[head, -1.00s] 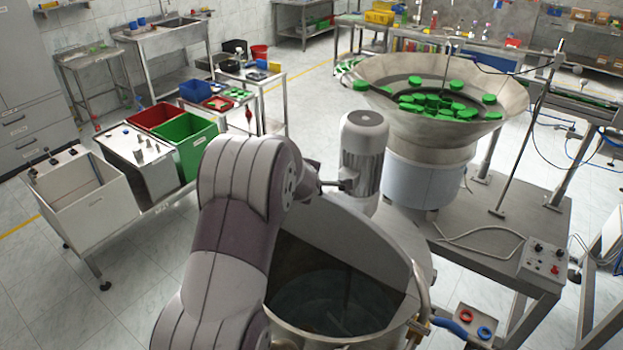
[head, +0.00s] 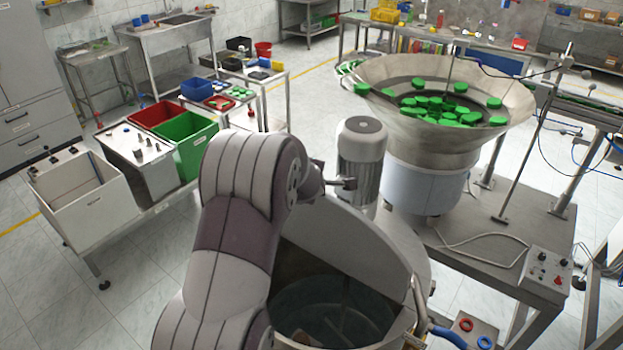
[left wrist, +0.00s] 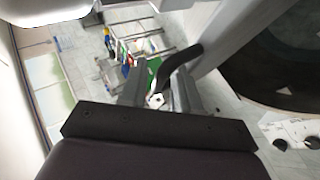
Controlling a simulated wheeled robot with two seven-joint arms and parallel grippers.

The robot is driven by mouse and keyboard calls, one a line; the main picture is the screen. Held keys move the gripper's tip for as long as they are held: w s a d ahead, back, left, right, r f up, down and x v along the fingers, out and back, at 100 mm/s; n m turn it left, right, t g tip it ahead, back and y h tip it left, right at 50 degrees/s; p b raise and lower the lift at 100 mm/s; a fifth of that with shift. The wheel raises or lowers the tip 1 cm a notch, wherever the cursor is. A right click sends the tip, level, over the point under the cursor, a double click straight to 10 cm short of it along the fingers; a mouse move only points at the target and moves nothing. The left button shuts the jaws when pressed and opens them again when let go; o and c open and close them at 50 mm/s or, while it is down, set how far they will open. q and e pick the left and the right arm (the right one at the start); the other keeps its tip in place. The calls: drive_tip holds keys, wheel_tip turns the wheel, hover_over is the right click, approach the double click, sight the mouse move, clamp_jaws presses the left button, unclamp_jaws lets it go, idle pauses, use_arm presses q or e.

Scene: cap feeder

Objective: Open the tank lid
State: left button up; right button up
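The tank (head: 283,334) stands at the bottom centre of the head view. Its lid (head: 350,243) is raised and tilted up at the back, so the dark inside shows. My left arm comes up in front of the tank's left side, and its gripper (head: 340,183) shows only as a small dark part beside the motor. In the left wrist view my left gripper (left wrist: 158,92) has its two fingers apart. A black bent handle (left wrist: 188,58) reaches between or just beyond them; contact is unclear. The tank's dark opening is at the right there. My right gripper is not in view.
A grey motor (head: 361,165) stands behind the lid. A feeder bowl (head: 505,105) with green caps is on the bench behind right. A control box (head: 548,268) sits at the right. Bins, including a green one (head: 190,155), stand at the left, with open floor between.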

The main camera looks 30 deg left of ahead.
use_arm(q)
drive_tip(key=shift+s+f, duration=0.1)
drive_tip(key=shift+f, duration=0.15)
drive_tip(key=p+v, duration=0.1)
drive_tip(key=v, duration=1.1)
drive_tip(key=shift+r, duration=0.45)
drive_tip(key=shift+s+d, duration=0.1)
